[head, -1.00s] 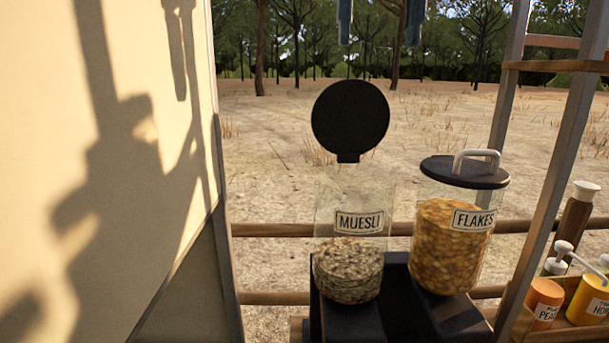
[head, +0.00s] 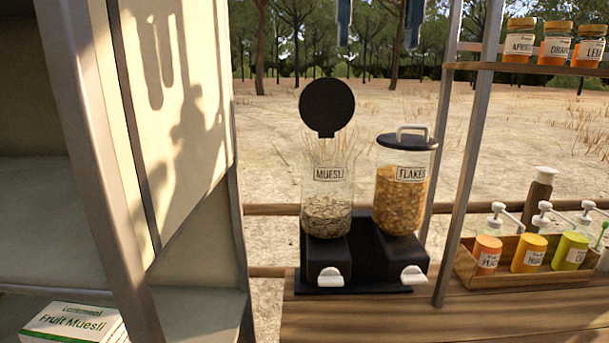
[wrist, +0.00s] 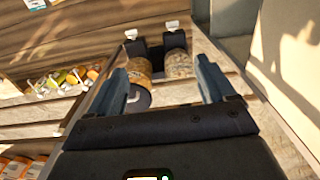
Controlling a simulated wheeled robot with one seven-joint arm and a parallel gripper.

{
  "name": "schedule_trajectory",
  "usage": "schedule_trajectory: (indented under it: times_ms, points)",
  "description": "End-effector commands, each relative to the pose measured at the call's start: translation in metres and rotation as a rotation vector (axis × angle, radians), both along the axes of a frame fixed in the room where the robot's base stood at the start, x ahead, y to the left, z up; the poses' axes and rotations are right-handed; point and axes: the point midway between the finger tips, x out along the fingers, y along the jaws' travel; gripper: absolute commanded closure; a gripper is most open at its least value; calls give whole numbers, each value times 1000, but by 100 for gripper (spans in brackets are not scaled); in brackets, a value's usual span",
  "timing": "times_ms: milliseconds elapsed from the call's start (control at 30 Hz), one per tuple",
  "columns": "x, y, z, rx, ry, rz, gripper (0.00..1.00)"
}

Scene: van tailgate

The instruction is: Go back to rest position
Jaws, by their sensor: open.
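My gripper (head: 378,46) shows at the top of the head view as two separate bluish fingers pointing down. In the wrist view my gripper (wrist: 161,65) is open, with wide-apart fingers and nothing held between them. The muesli dispenser (head: 328,190) is a clear jar, partly filled, with its round black lid (head: 327,105) standing up open. The flakes dispenser (head: 403,185) beside it is fuller, and its black lid with a pale handle is on. Both jars also show in the wrist view, flakes (wrist: 139,70) and muesli (wrist: 179,65), beyond and between the fingers.
A wooden counter (head: 370,318) bears the dispensers' black stand. A wooden box (head: 470,268) of pump bottles stands at the right, below a shelf of jars (head: 556,45). A pale panel with a metal edge fills the left. A Fruit Muesli box (head: 70,325) lies at lower left.

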Motion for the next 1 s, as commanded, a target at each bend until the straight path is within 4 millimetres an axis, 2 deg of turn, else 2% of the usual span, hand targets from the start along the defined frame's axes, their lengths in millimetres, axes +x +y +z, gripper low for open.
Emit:
schedule_trajectory:
  times_ms: [367, 567, 767, 1000]
  points:
    - [12, 22, -46, 80, -5, 68, 17]
    - [19, 43, -86, 159, -15, 123, 17]
    - [23, 79, -145, 295, -37, 201, 17]
    - [16, 138, -226, 537, -105, 280, 17]
